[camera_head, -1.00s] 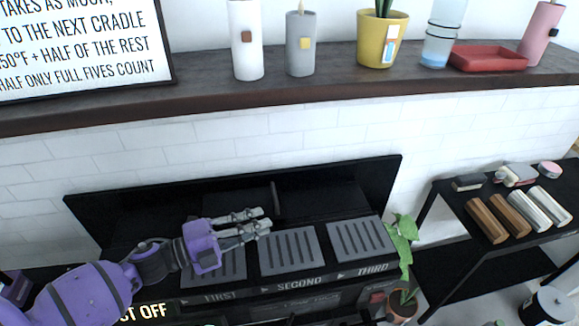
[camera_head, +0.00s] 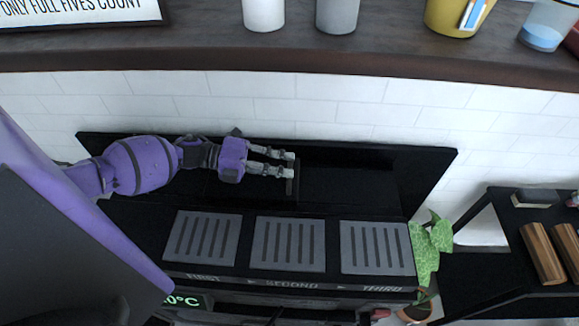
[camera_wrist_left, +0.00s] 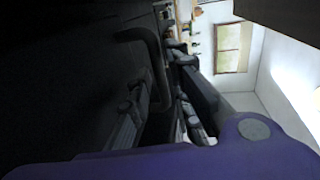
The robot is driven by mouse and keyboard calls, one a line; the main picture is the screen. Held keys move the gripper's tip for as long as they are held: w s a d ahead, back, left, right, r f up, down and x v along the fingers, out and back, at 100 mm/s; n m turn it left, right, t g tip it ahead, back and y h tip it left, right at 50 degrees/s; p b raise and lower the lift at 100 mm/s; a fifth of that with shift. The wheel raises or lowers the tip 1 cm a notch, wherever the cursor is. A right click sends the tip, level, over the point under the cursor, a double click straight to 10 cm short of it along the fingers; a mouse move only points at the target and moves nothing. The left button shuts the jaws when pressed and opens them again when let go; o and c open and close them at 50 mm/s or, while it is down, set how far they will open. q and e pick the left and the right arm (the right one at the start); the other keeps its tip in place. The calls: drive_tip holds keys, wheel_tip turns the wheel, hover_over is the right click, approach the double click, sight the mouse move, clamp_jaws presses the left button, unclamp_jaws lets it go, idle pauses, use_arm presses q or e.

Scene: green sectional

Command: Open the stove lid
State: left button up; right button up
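The black stove lid (camera_head: 370,185) is raised behind the burners, against the white tile wall, leaving the grates uncovered. Its dark handle (camera_head: 297,181) is a short bar near the middle of the panel. My left gripper (camera_head: 291,163) reaches in from the left, in front of the lid. Its two fingers are apart, with their tips at the handle; I cannot tell whether they touch it. In the left wrist view the curved handle (camera_wrist_left: 152,62) shows close to the fingers. My right gripper is not in view.
Three grey grates labelled FIRST (camera_head: 203,238), SECOND (camera_head: 287,244) and THIRD (camera_head: 376,248) lie in front of the lid. A dark shelf (camera_head: 400,70) with cups and a yellow pot runs above. A plant (camera_head: 430,250) and a black side table (camera_head: 480,285) stand right.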

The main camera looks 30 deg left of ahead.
use_arm(q)
drive_tip(key=shift+x, duration=1.05)
drive_tip(key=shift+c, duration=0.5)
clamp_jaws()
